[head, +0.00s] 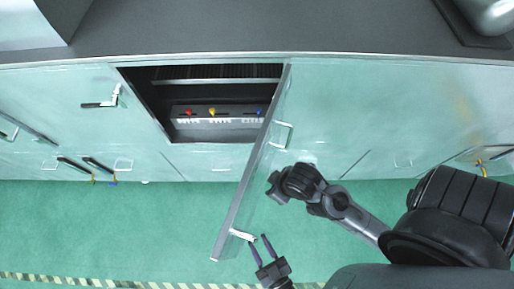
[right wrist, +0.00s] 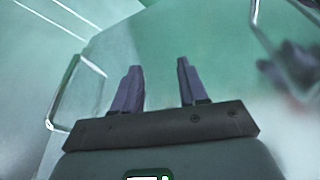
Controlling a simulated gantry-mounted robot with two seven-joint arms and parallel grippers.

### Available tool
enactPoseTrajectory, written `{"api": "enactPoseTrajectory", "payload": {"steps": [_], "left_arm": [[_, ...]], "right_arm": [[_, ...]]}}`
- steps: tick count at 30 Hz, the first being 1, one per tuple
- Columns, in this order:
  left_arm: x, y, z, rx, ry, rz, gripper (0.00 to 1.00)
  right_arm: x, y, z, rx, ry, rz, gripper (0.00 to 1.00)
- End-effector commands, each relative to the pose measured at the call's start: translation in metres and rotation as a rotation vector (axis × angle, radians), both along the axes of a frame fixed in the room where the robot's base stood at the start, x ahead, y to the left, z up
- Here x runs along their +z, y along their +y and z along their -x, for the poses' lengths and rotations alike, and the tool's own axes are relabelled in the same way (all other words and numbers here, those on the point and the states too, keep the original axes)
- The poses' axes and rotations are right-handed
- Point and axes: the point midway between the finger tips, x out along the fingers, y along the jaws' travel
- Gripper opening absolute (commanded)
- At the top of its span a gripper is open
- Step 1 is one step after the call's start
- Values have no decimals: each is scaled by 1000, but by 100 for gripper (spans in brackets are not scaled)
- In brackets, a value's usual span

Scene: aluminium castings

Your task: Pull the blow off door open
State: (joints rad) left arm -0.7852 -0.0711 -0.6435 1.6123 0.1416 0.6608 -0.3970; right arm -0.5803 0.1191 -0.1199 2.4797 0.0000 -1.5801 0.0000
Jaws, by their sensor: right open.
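The blow off door (head: 247,178) stands swung outward from the cabinet front in the head view, and its dark opening shows to the left. My left gripper is not visible.
Inside the opening (head: 215,110) is a dark panel with red, yellow and blue knobs. Other closed doors line the green cabinet (head: 350,110). A lever handle (head: 102,103) projects at the left. My dark arm links fill the lower right. The green floor (head: 120,225) left of the door is clear.

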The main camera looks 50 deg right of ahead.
Motion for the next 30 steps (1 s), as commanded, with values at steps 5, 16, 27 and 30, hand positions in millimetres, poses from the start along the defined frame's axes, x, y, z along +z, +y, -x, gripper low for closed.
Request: {"api": "enactPoseTrajectory", "payload": {"steps": [5,16,27,30], "left_arm": [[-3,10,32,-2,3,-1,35],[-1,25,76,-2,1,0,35],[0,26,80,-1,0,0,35],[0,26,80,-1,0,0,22]], "right_arm": [[-11,1,0,-2,0,-3,43],[-21,1,0,-2,1,-4,43],[-22,-1,0,3,0,4,43],[-22,-1,0,4,0,6,43]]}}
